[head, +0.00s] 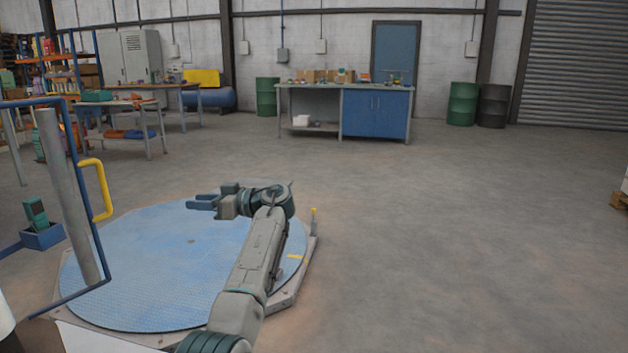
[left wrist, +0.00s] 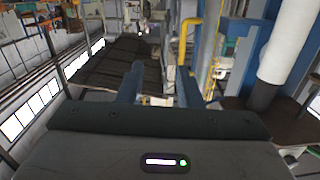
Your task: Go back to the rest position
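My left gripper (head: 195,202) is held out over the round blue plate, pointing to the left in the head view. In the left wrist view (left wrist: 160,76) its two fingers stand apart with nothing between them. It touches nothing that I can see. My right gripper is in neither view.
The round blue plate (head: 150,265) lies low on the floor. A blue frame with a yellow handle (head: 101,190) stands at the left. A workbench with a blue cabinet (head: 375,115) and green drums (head: 462,104) are far back.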

